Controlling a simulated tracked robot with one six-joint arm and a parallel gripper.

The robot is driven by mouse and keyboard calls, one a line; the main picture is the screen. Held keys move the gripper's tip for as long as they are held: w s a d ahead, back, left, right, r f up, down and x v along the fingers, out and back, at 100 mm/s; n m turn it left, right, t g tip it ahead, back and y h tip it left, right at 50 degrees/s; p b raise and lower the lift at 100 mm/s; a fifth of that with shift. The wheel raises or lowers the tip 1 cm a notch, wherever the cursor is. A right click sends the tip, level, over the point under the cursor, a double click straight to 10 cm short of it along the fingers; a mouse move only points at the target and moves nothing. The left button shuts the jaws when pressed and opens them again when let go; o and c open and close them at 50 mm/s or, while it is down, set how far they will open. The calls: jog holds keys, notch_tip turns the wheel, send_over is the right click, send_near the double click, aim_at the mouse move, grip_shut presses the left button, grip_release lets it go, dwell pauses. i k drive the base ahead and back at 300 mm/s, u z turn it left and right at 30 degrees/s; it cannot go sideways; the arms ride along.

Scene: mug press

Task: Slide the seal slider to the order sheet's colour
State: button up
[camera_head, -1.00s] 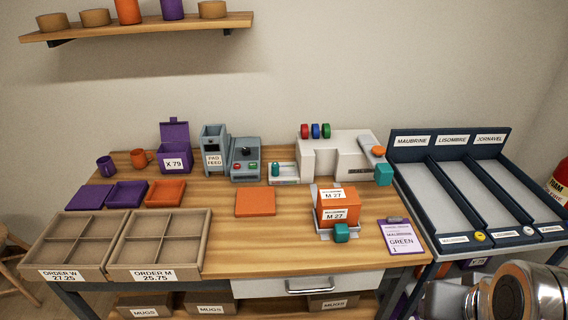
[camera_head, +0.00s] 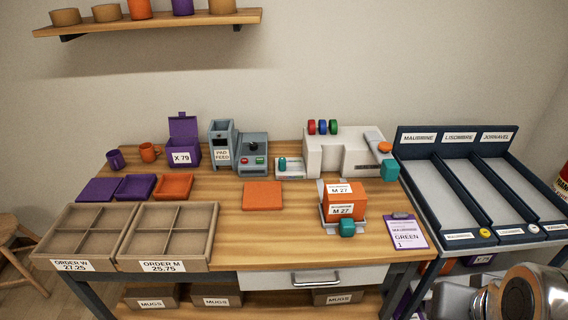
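The seal slider (camera_head: 283,163) appears to be the small teal knob at the left end of a pale base (camera_head: 291,175), just left of the white press machine (camera_head: 345,158). Any colour marks on that base are too small to read. Red, blue and green rolls (camera_head: 322,127) sit on top of the machine. The order sheet (camera_head: 406,234) lies on a purple clipboard at the table's front right; it reads GREEN with a 1 below. Grey metal links of my own arm show at the bottom right corner; my gripper's fingers are not visible.
An orange box labelled M 27 (camera_head: 343,196) stands on a holder with a teal handle (camera_head: 347,228), in front of the machine. A grey pad feed (camera_head: 222,145) stands left of the slider. An orange pad (camera_head: 262,195) lies mid-table. Labelled lanes (camera_head: 436,195) stand at right.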

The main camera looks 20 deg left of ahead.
aim_at(282, 161)
jog(key=k, duration=1.25)
jog(key=u, duration=0.5)
jog(key=i, duration=0.9)
jog(key=u, duration=0.4)
jog(key=i, duration=1.3)
jog(key=z, duration=0.55)
